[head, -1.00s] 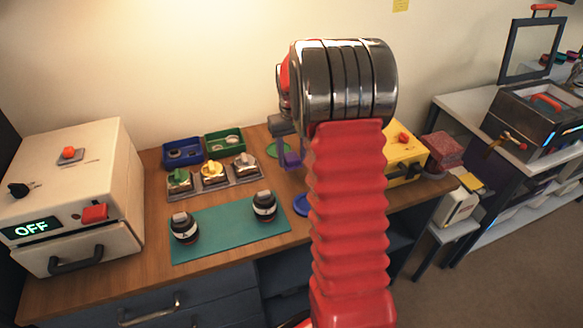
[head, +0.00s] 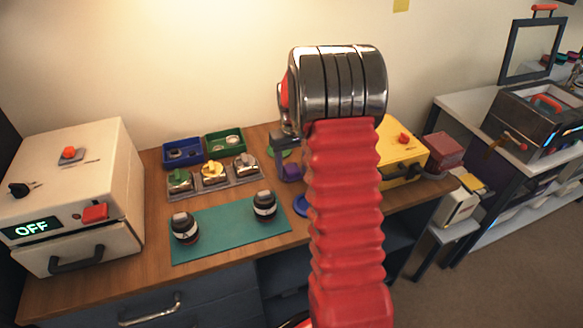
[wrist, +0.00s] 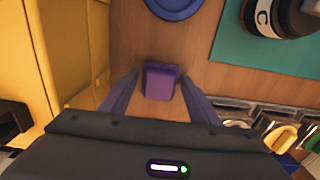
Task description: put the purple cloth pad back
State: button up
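The purple cloth pad (wrist: 160,82) is a small block-like piece on the wooden bench top, seen in the wrist view. My gripper (wrist: 160,90) is open, with one finger on each side of the pad and a visible gap on both sides. I cannot tell whether the fingertips are level with the pad or still above it. In the head view my gripper (head: 288,172) is low over the bench behind my red arm sleeve, and the pad cannot be told apart from it there.
A blue disc (wrist: 174,5) lies near the pad. The teal mat (head: 215,243) holds two dark lens parts (head: 264,206). A metal tray (head: 213,188), blue bin (head: 182,153) and green bin (head: 225,142) stand left of my gripper. A yellow box (head: 405,152) stands to the right.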

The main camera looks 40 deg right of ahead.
aim_at(292, 169)
jog(key=shift+o, duration=1)
jog(key=shift+r, duration=0.1)
notch_tip(292, 169, up, 12)
jog(key=shift+a, duration=0.1)
